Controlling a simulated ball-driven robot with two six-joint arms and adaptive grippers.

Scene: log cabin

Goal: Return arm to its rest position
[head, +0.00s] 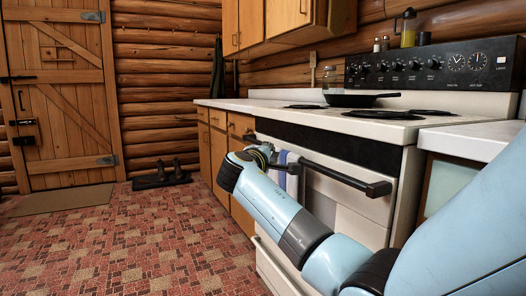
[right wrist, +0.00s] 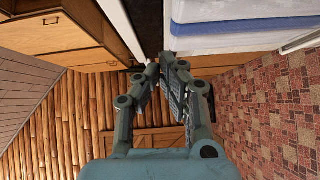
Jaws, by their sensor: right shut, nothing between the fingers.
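My right arm (head: 290,220) comes in from the lower right in the head view and reaches across the front of the oven. Its gripper (head: 262,154) is at the far end, close to the left end of the oven handle, and is partly hidden by the wrist. In the right wrist view the gripper's two fingers (right wrist: 167,60) come together at the tips, shut with nothing held. A white and blue towel (head: 292,176) hangs from the oven handle (head: 345,175) right by the gripper; it also shows in the right wrist view (right wrist: 240,35). My left gripper is not in view.
The white stove (head: 340,205) carries a black pan (head: 362,100) on top. Wooden drawers (head: 218,150) stand beyond it. A boot tray (head: 160,180) and a doormat (head: 60,200) lie by the wooden door (head: 65,90). The tiled floor (head: 130,240) at left is open.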

